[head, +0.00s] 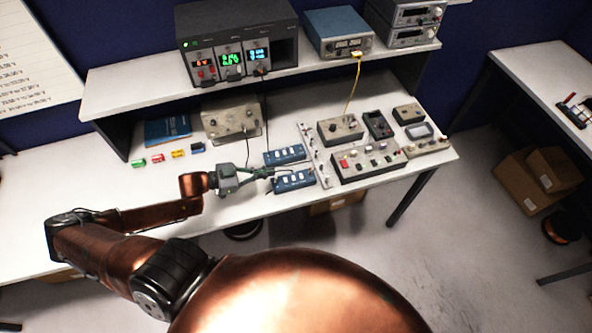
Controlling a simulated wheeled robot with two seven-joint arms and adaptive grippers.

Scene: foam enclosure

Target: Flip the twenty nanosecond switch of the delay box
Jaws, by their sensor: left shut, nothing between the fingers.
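Two small blue boxes with rows of pale switches lie on the bench, a farther one (285,155) and a nearer one (293,181). They look like delay boxes, but their labels are too small to read. I cannot tell which switch is the twenty nanosecond one or how the switches are set. My left gripper (269,173) is shut and empty. Its tips are at the left ends of the boxes, close to the nearer one; I cannot tell whether they touch it. My right gripper is not in view.
A beige control panel (368,164) with knobs and buttons stands right of the boxes. A beige box (232,119) with a cable stands behind the gripper. Small coloured blocks (158,158) lie to the left. A shelf (135,88) with instruments overhangs the back. The bench's front left is clear.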

